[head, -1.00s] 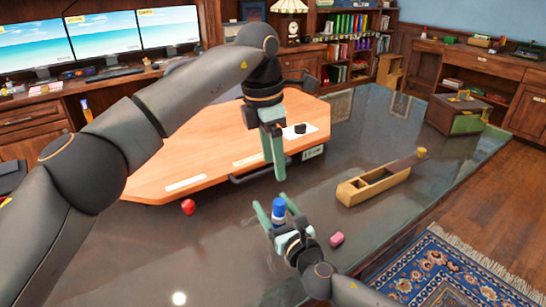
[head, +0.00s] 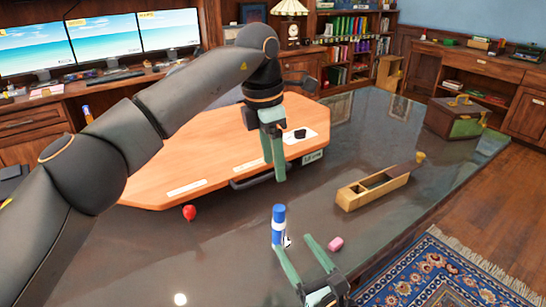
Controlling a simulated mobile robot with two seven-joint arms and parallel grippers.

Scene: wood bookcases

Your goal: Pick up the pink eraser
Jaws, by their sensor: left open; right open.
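The pink eraser (head: 336,244) lies on the dark glossy table top (head: 230,255), near its right front edge. My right gripper (head: 293,250) is low over the table, just left of the eraser. Its two green fingers are spread and hold nothing; the eraser is outside them, beside the right finger. A blue and white glue-stick-like tube (head: 279,226) stands upright just beyond its fingertips. My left gripper (head: 274,178) hangs higher, near the wooden board's front edge, its fingers pointing down and empty.
A wooden box with a sliding lid (head: 375,187) lies to the right, beyond the eraser. A small red object (head: 189,213) sits left on the table. An orange wooden board (head: 215,160) lies behind. A green and brown chest (head: 455,118) stands at the far right corner.

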